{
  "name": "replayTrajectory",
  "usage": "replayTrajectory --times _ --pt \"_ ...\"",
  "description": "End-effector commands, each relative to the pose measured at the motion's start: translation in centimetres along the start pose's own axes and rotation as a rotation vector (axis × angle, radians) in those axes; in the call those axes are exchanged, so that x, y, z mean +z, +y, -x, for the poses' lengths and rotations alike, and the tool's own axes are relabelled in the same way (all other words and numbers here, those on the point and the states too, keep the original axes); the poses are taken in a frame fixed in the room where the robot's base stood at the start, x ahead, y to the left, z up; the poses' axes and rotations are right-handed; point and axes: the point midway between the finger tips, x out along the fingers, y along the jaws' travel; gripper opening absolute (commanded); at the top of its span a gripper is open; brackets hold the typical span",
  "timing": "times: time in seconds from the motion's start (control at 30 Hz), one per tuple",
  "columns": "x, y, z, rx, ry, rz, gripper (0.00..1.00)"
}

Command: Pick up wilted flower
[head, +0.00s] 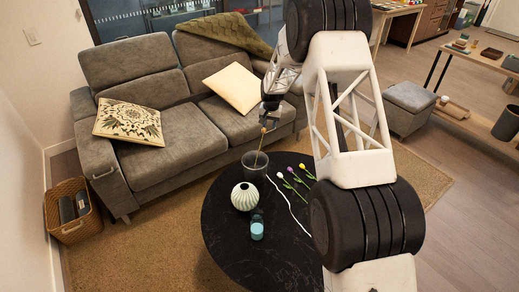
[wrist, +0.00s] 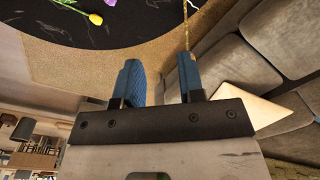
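A thin brown stem, seemingly the wilted flower (head: 260,146), stands tilted in a dark grey pot (head: 255,168) on the round black table. My gripper (head: 268,119) is just above the stem's top in the head view. In the wrist view my gripper (wrist: 160,75) shows two blue fingers set apart, with nothing seen between them. The stem (wrist: 186,22) runs down from the top edge to the tip of the right finger. Whether it touches that finger I cannot tell. The pot is out of the wrist view, and the flower's head is not clear.
The black table (head: 226,245) also bears a white ribbed vase (head: 245,196), a blue jar (head: 257,228), a white cord (head: 287,203) and several cut flowers (head: 292,183). A grey sofa (head: 180,135) with cushions is close behind the gripper. A wicker basket (head: 72,212) stands at left.

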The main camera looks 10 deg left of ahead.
Motion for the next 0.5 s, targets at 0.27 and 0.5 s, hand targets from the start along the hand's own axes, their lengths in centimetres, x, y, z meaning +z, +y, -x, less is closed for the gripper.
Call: replayTrajectory --times 0.27,0.5 --pt "-1.5 -3.1 -7.3 0.003 -0.017 -0.002 0.36" --pt "-2.1 -4.5 -11.1 0.005 -0.024 -0.004 0.36"
